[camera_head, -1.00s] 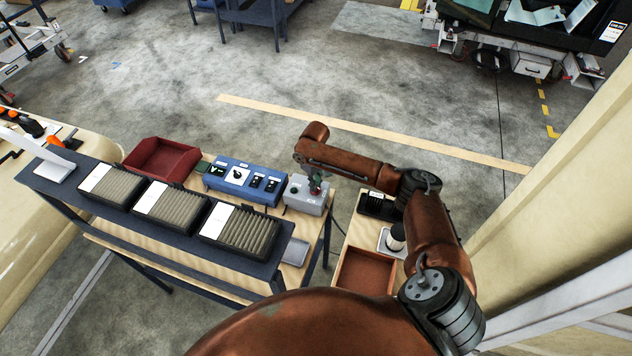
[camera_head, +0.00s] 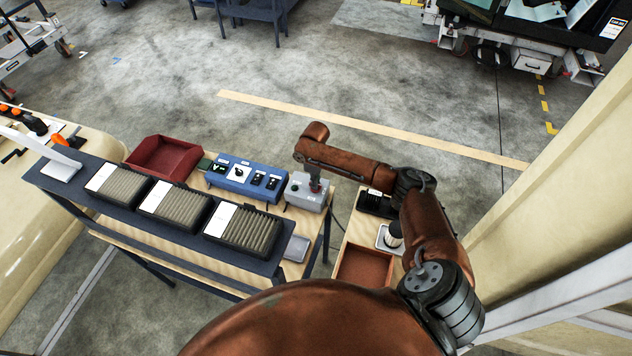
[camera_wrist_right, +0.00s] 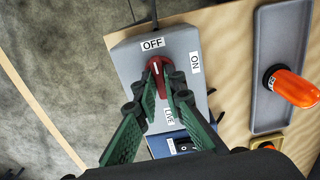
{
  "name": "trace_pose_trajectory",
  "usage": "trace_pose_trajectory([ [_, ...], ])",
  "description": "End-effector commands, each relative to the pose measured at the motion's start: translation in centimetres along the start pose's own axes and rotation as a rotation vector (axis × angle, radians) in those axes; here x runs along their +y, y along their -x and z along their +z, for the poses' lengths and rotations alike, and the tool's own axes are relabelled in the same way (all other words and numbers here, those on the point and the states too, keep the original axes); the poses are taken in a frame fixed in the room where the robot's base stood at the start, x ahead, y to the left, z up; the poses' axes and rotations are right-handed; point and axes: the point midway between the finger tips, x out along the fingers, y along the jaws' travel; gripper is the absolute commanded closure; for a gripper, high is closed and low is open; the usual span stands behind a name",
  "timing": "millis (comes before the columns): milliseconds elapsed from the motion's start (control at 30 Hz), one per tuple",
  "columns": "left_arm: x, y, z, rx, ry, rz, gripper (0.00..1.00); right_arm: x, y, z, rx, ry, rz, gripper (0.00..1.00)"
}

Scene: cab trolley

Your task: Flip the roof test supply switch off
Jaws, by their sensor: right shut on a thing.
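The grey switch box (camera_head: 305,193) stands at the right end of the bench in the head view. In the right wrist view the box (camera_wrist_right: 130,60) carries a red rotary knob (camera_wrist_right: 158,68) with OFF, ON and LIVE labels around it. The knob's white mark lies at the end toward the OFF label (camera_wrist_right: 152,43). My right gripper (camera_wrist_right: 162,88) has its green fingers closed on either side of the red knob. In the head view this gripper (camera_head: 315,184) is small and comes down onto the box from above. My left gripper is out of view.
A blue control panel (camera_head: 245,178) sits left of the box, with a red tray (camera_head: 164,157) beyond it. Black slotted racks line the front shelf. A grey tray (camera_wrist_right: 271,28) holds an orange item (camera_wrist_right: 292,88). A second table with a brown tray (camera_head: 364,265) stands right.

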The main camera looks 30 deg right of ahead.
Motion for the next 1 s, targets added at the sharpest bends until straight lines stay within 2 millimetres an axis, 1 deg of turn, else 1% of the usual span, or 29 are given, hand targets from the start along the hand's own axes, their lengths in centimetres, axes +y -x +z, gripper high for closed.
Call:
trace_pose_trajectory([
  [233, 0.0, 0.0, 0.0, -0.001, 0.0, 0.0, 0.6, 0.1, 0.1, -0.2, 0.005, 0.003, 0.003, 1.0],
  [267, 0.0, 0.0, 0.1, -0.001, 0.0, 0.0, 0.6, 0.1, 0.1, -0.2, 0.005, 0.003, 0.003, 0.89],
  [500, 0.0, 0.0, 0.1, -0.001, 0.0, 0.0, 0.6, 0.0, 0.1, -0.1, 0.003, 0.001, 0.002, 0.73],
  [733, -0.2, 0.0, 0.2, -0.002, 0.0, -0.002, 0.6, 0.0, 0.1, 0.0, 0.001, 0.0, 0.001, 0.73],
  [833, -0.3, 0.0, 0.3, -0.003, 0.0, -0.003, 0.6, 0.1, 0.4, -0.1, 0.002, 0.0, 0.001, 0.73],
  [933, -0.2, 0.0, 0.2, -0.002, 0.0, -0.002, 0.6, 0.1, 1.5, -0.1, 0.003, 0.0, 0.002, 0.73],
  [1000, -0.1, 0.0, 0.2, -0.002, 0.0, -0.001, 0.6, 0.1, 2.6, -0.1, 0.004, 0.001, 0.004, 0.73],
])
